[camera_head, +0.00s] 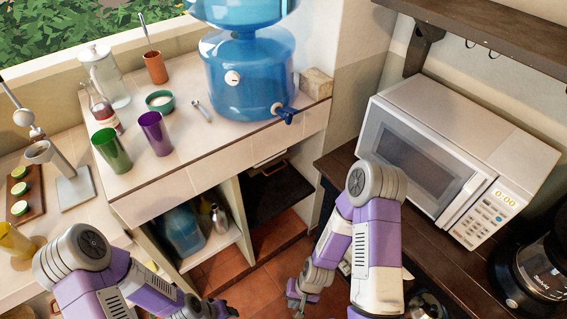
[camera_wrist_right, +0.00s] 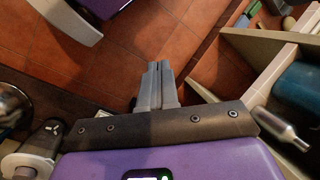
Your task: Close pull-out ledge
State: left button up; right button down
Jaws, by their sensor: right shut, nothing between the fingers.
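I cannot clearly make out which part is the pull-out ledge. A light board (camera_head: 215,246) under the counter bears a blue jug (camera_head: 182,230) and a silver bottle (camera_head: 219,218).
The counter bears a blue water dispenser (camera_head: 245,75), a green cup (camera_head: 112,150) and a purple cup (camera_head: 155,133). A microwave (camera_head: 455,150) stands on a dark wooden counter (camera_head: 430,255) at right, with a coffee maker (camera_head: 535,270) beside it. Open floor (camera_wrist_right: 200,20) lies ahead of my right fingers.

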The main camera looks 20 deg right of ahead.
jog(key=s+d+m+g, duration=0.1)
jog(key=d+m, duration=0.1)
jog(key=m, duration=0.3)
jog(key=m+t+y+b, duration=0.2)
jog(key=m+t+b, duration=0.1)
jog(key=m+t, duration=1.6)
send_near(283, 167)
pick_arm(q)
notch_tip(283, 167, down, 6)
jog(key=b, duration=0.3)
jog(key=shift+s, duration=0.35)
pick_arm(e)
jog(key=w+m+g, duration=0.1)
jog(key=w, duration=0.1)
jog(key=w+a+m+g, duration=0.1)
jog(key=w, duration=0.1)
jog(key=w+a+m, duration=0.1)
jog(key=w, duration=0.1)
jog(key=shift+w+r+g, duration=0.25)
jog(key=shift+r+g, duration=0.1)
jog(key=shift+g, duration=0.05)
